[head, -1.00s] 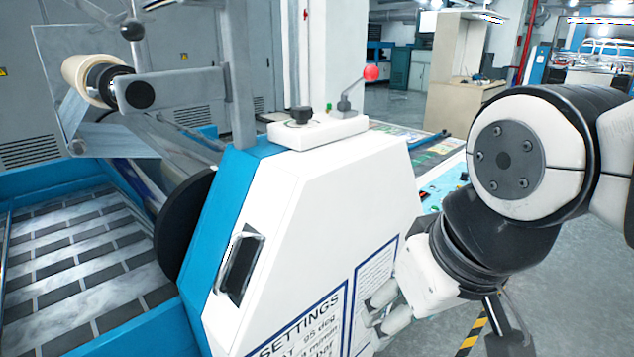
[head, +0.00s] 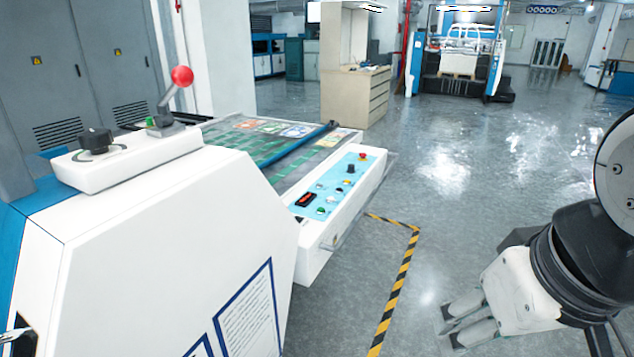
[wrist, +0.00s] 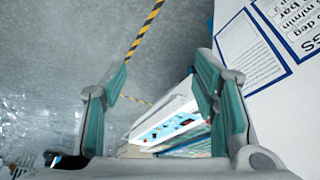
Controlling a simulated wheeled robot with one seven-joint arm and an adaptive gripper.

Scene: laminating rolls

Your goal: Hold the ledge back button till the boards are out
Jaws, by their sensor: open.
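A light blue control panel (head: 340,187) on the side of the laminating machine carries several small buttons, a black knob and a red button at its far end. Which one is the ledge back button I cannot tell. The panel also shows small between my fingers in the wrist view (wrist: 172,128). Printed boards (head: 270,138) lie on the bed behind the panel.
The machine's white housing (head: 170,250) fills the left, with a red-knobbed lever (head: 181,77) and a black dial (head: 95,141) on top. Yellow-black floor tape (head: 396,290) runs beside it. The grey floor (head: 470,200) to the right is clear. A wooden cabinet (head: 350,95) stands behind.

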